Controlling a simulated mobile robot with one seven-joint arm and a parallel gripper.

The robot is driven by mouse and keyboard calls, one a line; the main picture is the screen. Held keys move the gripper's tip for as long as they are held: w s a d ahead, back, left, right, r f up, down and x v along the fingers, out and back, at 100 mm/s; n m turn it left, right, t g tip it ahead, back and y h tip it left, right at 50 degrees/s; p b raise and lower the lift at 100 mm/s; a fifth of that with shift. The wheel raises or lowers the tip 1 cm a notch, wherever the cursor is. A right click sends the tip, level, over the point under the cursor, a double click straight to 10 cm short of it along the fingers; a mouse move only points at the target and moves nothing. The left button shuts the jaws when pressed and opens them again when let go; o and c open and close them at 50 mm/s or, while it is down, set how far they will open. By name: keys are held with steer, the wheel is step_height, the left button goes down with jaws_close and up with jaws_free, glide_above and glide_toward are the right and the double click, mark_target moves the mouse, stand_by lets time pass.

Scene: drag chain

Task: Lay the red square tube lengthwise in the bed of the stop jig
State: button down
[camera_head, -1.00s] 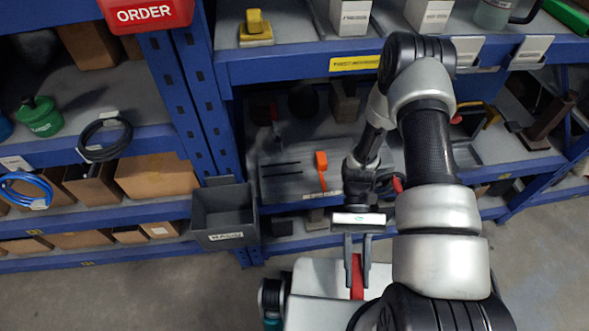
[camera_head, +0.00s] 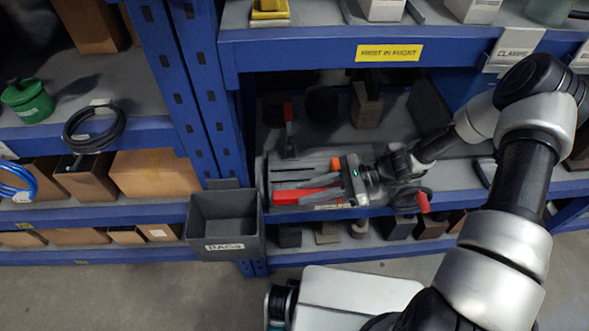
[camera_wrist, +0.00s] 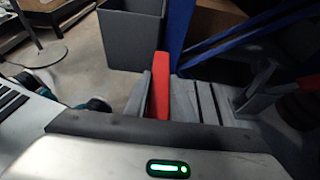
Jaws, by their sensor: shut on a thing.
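My gripper (camera_head: 308,189) is shut on the red square tube (camera_head: 292,196) and points left over the middle shelf in the head view. The tube lies roughly level and sticks out left beyond the fingers. In the wrist view the red tube (camera_wrist: 161,86) stands between the fingers, its near part hidden by my gripper. The stop jig, a grey plate with dark slots (camera_head: 290,166), lies on the shelf under and behind the tube. Its slotted top (camera_wrist: 203,100) shows right of the tube in the wrist view. I cannot tell whether the tube touches the jig.
A grey bin (camera_head: 225,222) hangs on the rack left of the jig. An orange piece (camera_head: 335,163) stands just behind my gripper. A blue shelf beam (camera_head: 400,52) runs above. Dark blocks (camera_head: 367,103) stand further back. A red-tipped thing (camera_head: 423,201) is right of my gripper.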

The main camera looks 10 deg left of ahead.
steer(key=b, duration=0.2)
glide_above(296, 177)
steer(key=shift+w+a, duration=0.1)
steer(key=shift+w, duration=0.1)
step_height(296, 177, down, 4)
steer(key=shift+r+b, duration=0.2)
steer(key=shift+b, duration=0.4)
steer(key=shift+f+b, duration=0.5)
steer(key=shift+f, duration=0.1)
steer(key=c, duration=1.5)
jaws_free()
steer(key=shift+s+f, duration=0.1)
steer(key=shift+f, duration=0.05)
